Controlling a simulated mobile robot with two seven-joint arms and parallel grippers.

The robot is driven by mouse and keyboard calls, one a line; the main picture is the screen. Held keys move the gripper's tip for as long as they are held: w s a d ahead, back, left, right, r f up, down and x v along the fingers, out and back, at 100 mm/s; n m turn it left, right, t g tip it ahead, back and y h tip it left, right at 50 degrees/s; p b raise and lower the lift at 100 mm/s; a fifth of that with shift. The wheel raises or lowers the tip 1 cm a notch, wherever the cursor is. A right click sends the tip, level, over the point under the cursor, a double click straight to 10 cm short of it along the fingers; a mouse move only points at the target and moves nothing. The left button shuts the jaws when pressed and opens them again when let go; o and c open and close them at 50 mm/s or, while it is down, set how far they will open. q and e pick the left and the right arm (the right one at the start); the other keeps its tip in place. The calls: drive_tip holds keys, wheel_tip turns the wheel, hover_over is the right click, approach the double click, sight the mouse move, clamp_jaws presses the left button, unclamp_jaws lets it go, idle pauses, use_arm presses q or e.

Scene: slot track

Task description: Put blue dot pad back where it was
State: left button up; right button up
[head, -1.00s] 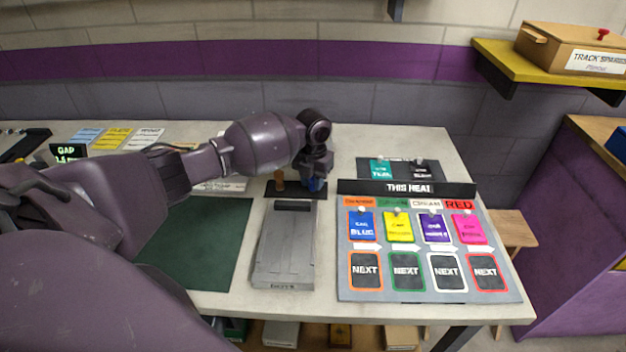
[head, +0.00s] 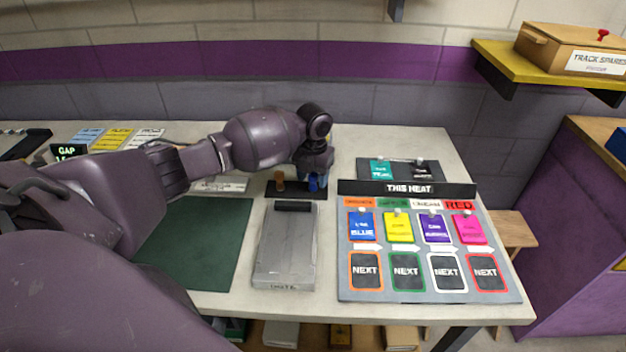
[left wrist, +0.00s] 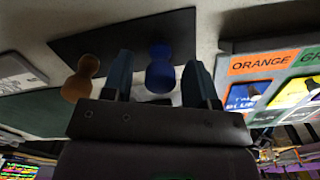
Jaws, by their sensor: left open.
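The blue dot pad (head: 314,184) is a small blue peg-shaped piece with a rounded head. It stands on the dark mat (head: 298,193) at the back of the table, at the mat's right side. It also shows in the left wrist view (left wrist: 160,70), between my fingers. My left gripper (head: 316,176) is just above the pad. In the left wrist view my left gripper (left wrist: 158,72) is open, one finger on each side of the pad with gaps. A brown peg-shaped pad (head: 280,180) stands left of it on the same mat. My right gripper is not in view.
A grey box (head: 286,250) lies in front of the mat, with a dark green mat (head: 222,235) to its left. The heat board (head: 428,270) with coloured cards lies to the right. A small dark card holder (head: 398,170) stands behind it.

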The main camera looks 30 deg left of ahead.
sight(313, 174)
use_arm(q)
wheel_tip(313, 174, up, 11)
drive_tip(key=shift+f, duration=0.15)
idle(0.5)
drive_tip(key=shift+d+f, duration=0.1)
